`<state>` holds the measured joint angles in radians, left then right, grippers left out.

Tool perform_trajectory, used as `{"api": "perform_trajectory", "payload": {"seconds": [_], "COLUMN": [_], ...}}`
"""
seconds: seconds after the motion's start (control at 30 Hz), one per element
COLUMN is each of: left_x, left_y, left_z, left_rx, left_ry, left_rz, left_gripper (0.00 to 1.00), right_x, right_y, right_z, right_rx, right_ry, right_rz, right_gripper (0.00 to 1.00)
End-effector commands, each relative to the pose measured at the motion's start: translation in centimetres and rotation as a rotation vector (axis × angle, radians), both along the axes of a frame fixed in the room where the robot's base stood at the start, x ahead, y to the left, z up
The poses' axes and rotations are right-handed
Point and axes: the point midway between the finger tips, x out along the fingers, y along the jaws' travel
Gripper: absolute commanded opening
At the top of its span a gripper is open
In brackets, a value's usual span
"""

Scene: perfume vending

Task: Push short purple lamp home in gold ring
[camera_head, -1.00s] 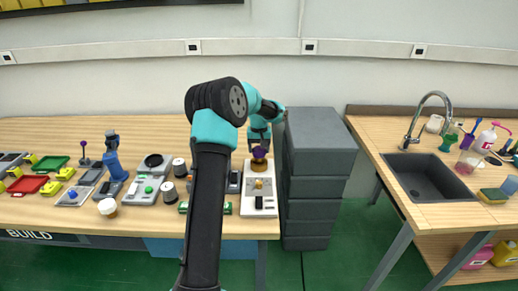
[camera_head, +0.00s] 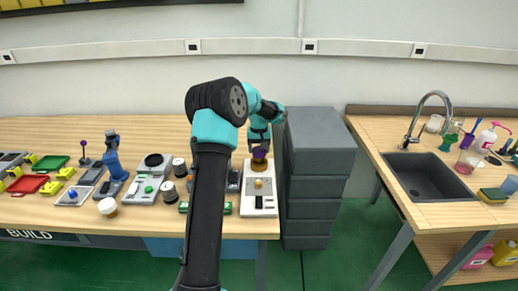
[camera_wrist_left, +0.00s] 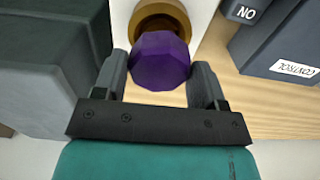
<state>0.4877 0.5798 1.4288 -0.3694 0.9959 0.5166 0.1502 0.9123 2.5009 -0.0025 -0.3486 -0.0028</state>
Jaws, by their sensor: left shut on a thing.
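The short purple lamp (camera_head: 261,153) is a dark purple faceted knob at the back of a white panel on the bench. In the left wrist view the lamp (camera_wrist_left: 160,60) sits between both fingers and overlaps the near side of the gold ring (camera_wrist_left: 163,10). The ring also shows just below the lamp in the head view (camera_head: 259,166). My left gripper (camera_head: 259,144) is shut on the lamp from above. The lamp hides part of the ring, so how deep it sits cannot be told. My right gripper is not in view.
A grey drawer cabinet (camera_head: 317,160) stands close on the right of the panel. A dark control box (camera_wrist_left: 285,40) is on the other side. The white panel (camera_head: 258,203) also bears a yellow knob and a black switch. Several devices fill the bench to the left.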

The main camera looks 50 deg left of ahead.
Motion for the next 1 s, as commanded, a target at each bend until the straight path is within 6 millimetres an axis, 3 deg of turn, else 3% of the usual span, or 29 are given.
{"api": "perform_trajectory", "payload": {"seconds": [1.0], "left_x": [0.01], "left_y": [0.01], "left_z": [-0.96], "left_rx": [0.0], "left_ry": [0.0], "left_rz": [0.0], "left_gripper": [0.48], "right_x": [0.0], "right_y": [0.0], "right_z": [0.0], "right_rx": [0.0], "right_ry": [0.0], "right_rz": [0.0], "right_gripper": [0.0]}}
